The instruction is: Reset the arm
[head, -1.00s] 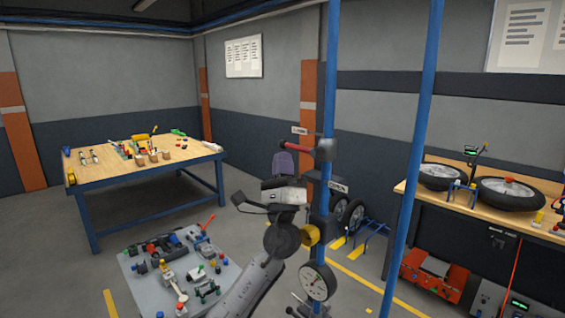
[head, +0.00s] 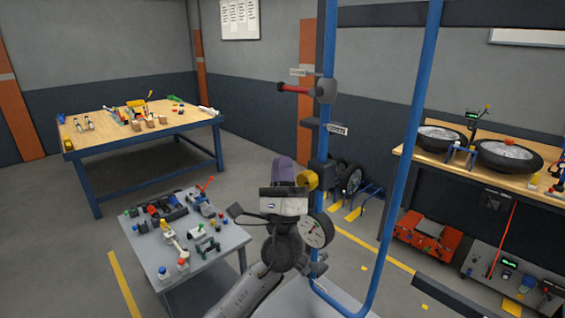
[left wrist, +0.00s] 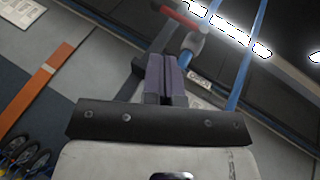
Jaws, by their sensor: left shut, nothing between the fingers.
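My left gripper (head: 284,163) points upward in the middle of the head view, its purple-grey fingers together and empty. My left arm rises to it from the bottom edge, and the pale wrist block sits just below the fingers. In the left wrist view the closed fingers (left wrist: 166,76) stand above a dark crossbar, with nothing between them. In the head view the gripper appears just left of a blue post (head: 326,140); I cannot tell the distance between them. My right gripper does not show.
The post carries a red-handled part (head: 296,89), a yellow knob (head: 307,180) and a round gauge (head: 316,231). A grey parts table (head: 219,246) stands left of my arm, a wooden workbench (head: 88,141) behind it. A wheel bench (head: 405,150) is at right.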

